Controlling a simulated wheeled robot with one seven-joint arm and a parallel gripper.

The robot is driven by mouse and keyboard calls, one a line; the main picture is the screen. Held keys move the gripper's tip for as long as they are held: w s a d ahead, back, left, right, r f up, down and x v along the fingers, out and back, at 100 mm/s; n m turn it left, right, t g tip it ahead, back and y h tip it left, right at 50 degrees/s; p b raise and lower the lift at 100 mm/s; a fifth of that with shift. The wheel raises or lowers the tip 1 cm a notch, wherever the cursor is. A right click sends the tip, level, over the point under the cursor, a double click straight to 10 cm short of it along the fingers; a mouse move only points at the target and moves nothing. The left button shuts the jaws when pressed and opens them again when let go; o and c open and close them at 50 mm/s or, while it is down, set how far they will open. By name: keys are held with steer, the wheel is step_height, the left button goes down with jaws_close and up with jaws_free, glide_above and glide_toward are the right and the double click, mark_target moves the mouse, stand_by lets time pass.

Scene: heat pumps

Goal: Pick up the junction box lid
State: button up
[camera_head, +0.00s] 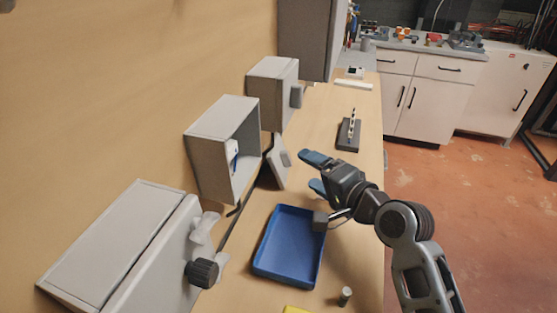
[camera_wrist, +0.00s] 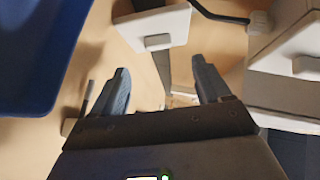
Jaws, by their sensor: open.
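The junction box lid (camera_head: 276,165) is a light grey plate with a small grey handle (camera_head: 286,158). It stands tilted beside the open grey junction box (camera_head: 204,165), close to the wall. In the wrist view the pale plate with a handle that looks like the lid (camera_wrist: 171,24) is at the top middle, beyond the fingertips. My gripper (camera_head: 315,173) is open and empty, to the right of the lid and apart from it. Its two blue-grey fingers show spread in the wrist view (camera_wrist: 160,72), with a gap between them and the plate.
A blue tray (camera_head: 265,262) lies on the wooden bench below my gripper. A closed grey box (camera_head: 268,88) with a handle hangs behind the open one. A larger grey box (camera_head: 115,235) with a black knob is at front left. A dark stand (camera_head: 348,137) sits further back.

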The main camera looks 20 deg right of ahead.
mark_target(290, 159)
steer(key=p+x, duration=0.1)
steer(key=x, duration=0.6)
steer(key=shift+s+f, duration=0.1)
steer(key=c, duration=1.2)
steer(key=shift+c, duration=0.2)
